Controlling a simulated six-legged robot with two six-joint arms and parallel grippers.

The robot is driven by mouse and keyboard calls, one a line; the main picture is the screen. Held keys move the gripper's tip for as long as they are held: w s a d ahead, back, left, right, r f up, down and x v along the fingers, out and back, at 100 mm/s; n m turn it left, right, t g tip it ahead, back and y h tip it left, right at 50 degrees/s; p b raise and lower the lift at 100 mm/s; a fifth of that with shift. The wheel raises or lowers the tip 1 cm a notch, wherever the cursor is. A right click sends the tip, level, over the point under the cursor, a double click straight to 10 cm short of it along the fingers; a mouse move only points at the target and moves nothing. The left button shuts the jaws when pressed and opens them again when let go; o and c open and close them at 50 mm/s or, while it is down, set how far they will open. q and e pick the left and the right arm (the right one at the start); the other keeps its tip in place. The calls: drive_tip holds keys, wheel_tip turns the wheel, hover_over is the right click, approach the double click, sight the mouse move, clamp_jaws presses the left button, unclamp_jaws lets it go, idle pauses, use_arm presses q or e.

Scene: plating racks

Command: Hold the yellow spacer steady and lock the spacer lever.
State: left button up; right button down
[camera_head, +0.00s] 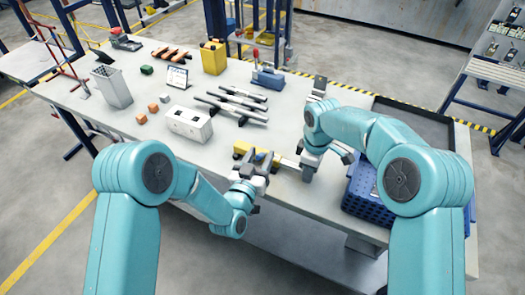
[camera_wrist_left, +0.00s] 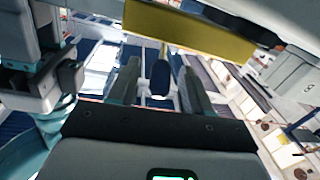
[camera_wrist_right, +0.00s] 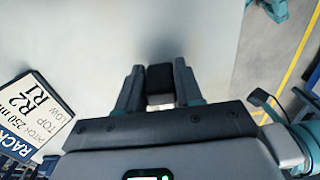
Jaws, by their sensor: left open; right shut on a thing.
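The yellow spacer (camera_head: 242,148) lies near the front edge of the table, and its yellow body crosses the top of the left wrist view (camera_wrist_left: 185,28). A dark blue lever knob (camera_wrist_left: 161,78) sits below it on a thin yellow stem. My left gripper (camera_head: 257,165) is open at the spacer, with its fingers on either side of the knob; contact is unclear. My right gripper (camera_head: 310,163) is at the right end of a pale bar (camera_head: 288,162) that runs from the spacer. In the right wrist view it is shut on a dark block (camera_wrist_right: 160,78).
A blue perforated crate (camera_head: 362,200) stands right of my right gripper. A white box (camera_head: 188,124) and several dark rods (camera_head: 238,104) lie behind the spacer. A printed rack sign (camera_wrist_right: 32,108) shows in the right wrist view.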

use_arm(q)
drive_tip(key=shift+x, duration=1.2)
drive_tip(key=shift+c, duration=0.3)
clamp_jaws()
drive_tip(key=shift+s+a+f+t, duration=0.1)
drive_tip(key=shift+s+f+t, duration=0.1)
drive_tip(key=shift+t, duration=0.4)
drive_tip(key=shift+o, duration=0.3)
unclamp_jaws()
